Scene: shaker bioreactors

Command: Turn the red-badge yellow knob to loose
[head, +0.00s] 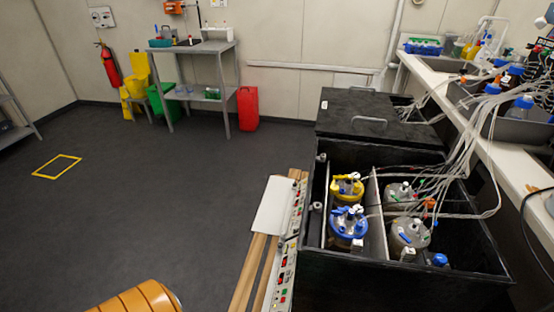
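A vessel with a yellow top (347,184) stands upright in the open black box (470,262) at the right. A vessel with a blue top (346,226) stands just in front of it. No red badge can be made out on the yellow top, and any knob there is too small to tell apart. Whether it sits tight or loose cannot be seen. Neither of my grippers shows in the head view.
Two grey-topped vessels (409,234) stand right of a divider, with many pale tubes (462,165) running to the bench (520,172). A control panel (284,272) lines the box's left side. Open floor (170,215) lies to the left.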

